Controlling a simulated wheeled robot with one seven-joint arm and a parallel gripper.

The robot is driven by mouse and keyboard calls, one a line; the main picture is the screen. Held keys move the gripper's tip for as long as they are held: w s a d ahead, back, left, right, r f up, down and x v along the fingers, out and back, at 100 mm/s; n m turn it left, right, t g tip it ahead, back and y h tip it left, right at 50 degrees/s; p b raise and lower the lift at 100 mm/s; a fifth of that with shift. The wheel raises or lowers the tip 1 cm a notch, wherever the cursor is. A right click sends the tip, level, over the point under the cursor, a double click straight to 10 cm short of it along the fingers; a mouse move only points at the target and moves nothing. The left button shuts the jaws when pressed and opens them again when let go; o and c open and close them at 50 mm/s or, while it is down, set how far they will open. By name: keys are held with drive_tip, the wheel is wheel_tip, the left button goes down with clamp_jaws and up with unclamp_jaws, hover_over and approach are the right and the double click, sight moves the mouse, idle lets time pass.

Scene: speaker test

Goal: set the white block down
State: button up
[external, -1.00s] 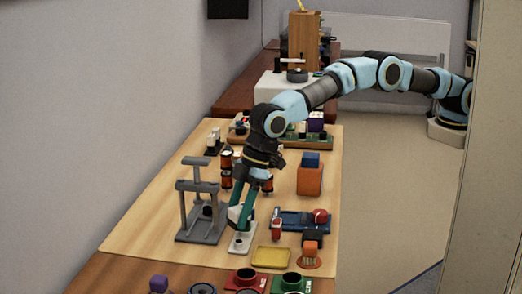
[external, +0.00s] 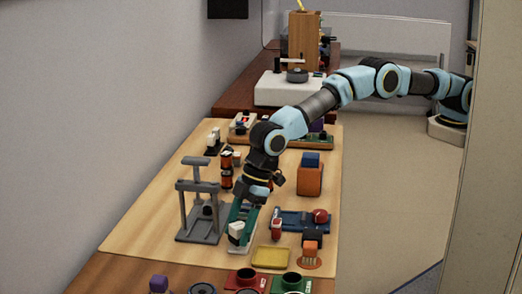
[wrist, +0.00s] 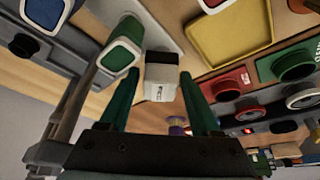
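The white block (external: 236,230) is at the lower end of my gripper (external: 238,232), low over a pale plate on the wooden table.
A grey stand (external: 183,212) rises close on the left. A yellow tray (external: 271,257) lies to the right, with a blue device (external: 292,221) behind it. Red (external: 245,279) and green (external: 291,283) round-topped fixtures stand at the front. An orange block (external: 310,180) stands further back.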

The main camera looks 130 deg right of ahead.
drive_tip(key=shift+o, duration=0.7)
drive_tip(key=shift+r, duration=0.6)
drive_tip(key=b+v, duration=0.2)
drive_tip(key=v, duration=0.9)
drive_tip(key=s+f+m+g, duration=0.1)
drive_tip(key=s+g, duration=0.2)
drive_tip(key=s, duration=4.5)
drive_tip(key=shift+s+a+f, duration=0.15)
drive_tip(key=shift+a+f, duration=0.25)
drive_tip(key=shift+a, duration=0.05)
drive_tip(key=shift+r, duration=0.1)
